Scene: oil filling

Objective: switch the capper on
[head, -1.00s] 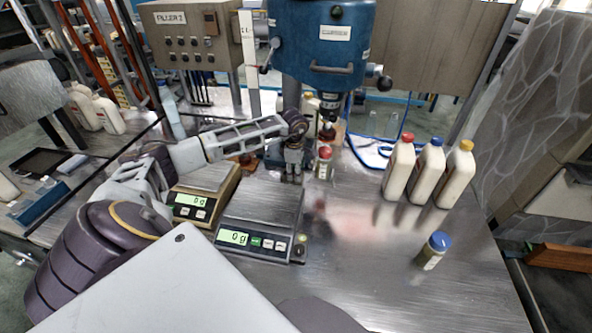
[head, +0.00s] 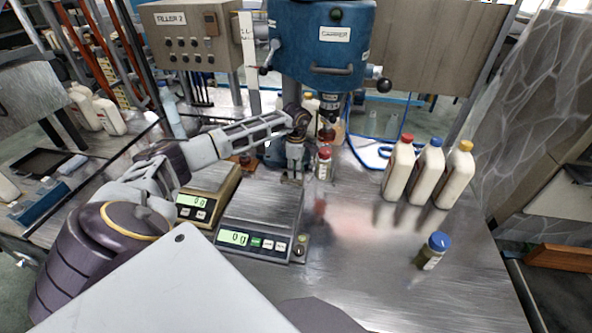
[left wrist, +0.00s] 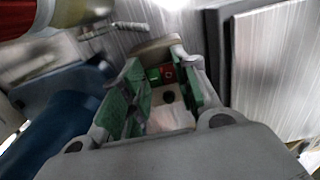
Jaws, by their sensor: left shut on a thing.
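The capper (head: 321,45) is a blue machine with a front handle and side knobs, standing at the back of the bench in the head view. A small box with a green and a red button (left wrist: 161,74) shows in the left wrist view between the green-padded fingers of my left gripper (left wrist: 168,93). The fingers are shut on this box; their exact contact is blurred. In the head view my left gripper (head: 292,178) points down at the bench, left of a small red-capped bottle (head: 324,163) below the capper's head. My right gripper is not in view.
Tall bottles with red, blue and yellow caps (head: 426,172) stand right. A small blue-capped bottle (head: 432,251) stands front right. The bench centre is clear. The FILLER 2 box (head: 188,43) is back left.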

